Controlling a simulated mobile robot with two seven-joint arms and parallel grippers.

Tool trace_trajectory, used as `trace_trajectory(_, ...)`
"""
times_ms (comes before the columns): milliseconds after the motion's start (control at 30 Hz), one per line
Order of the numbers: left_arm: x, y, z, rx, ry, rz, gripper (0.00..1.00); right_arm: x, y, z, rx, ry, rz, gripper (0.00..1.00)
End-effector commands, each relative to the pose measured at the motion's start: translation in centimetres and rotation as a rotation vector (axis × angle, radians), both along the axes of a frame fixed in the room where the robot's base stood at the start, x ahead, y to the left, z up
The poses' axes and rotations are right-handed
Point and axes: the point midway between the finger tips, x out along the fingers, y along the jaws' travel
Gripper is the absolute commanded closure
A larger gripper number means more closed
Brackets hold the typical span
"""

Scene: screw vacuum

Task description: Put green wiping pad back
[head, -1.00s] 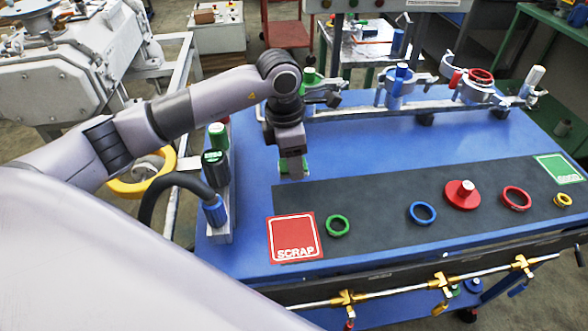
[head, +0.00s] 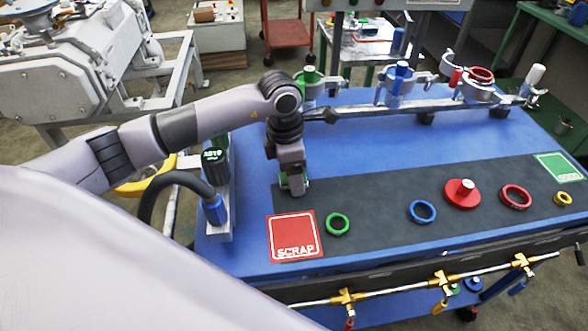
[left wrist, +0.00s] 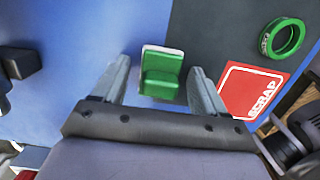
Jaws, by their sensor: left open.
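The green wiping pad (left wrist: 162,72) has a raised green grip and a pale underside. In the left wrist view it sits between the spread fingers of my left gripper, over the blue tabletop beside the dark mat's edge. In the head view my left gripper (head: 292,188) points down near the left end of the mat, just behind the scrap square, and hides most of the pad; a bit of green shows beside its fingers. The left gripper is open, and I cannot tell whether either finger touches the pad. My right gripper is not in view.
A red SCRAP square (head: 294,236) lies in front of the gripper, with a green ring (head: 338,224) to its right. The dark mat (head: 385,190) bears more rings and a red disc (head: 462,194). A bottle holder (head: 218,222) stands left, clamps (head: 400,84) at the back.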

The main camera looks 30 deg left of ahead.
Motion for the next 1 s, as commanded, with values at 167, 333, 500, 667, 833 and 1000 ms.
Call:
trace_trajectory(167, 0.0, 0.1, 1.3, 0.000, -0.004, 0.000, 0.28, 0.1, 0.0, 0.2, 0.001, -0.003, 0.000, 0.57)
trace_trajectory(333, -0.2, 0.5, 4.9, 0.000, -0.006, 0.000, 0.28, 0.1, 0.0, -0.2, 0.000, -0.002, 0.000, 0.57)
trace_trajectory(500, -0.5, 0.8, 8.5, 0.000, -0.005, -0.001, 0.28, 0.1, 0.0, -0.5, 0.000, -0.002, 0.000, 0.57)
trace_trajectory(667, -0.7, 1.1, 10.9, 0.000, -0.004, 0.000, 0.28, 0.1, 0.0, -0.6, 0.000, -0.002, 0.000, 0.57)
trace_trajectory(833, -0.9, 1.2, 12.1, 0.001, -0.001, 0.000, 0.28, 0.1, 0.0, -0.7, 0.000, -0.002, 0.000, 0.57)
trace_trajectory(1000, -0.9, 1.2, 12.2, 0.000, 0.000, 0.000, 0.28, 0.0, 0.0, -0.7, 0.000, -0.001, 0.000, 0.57)
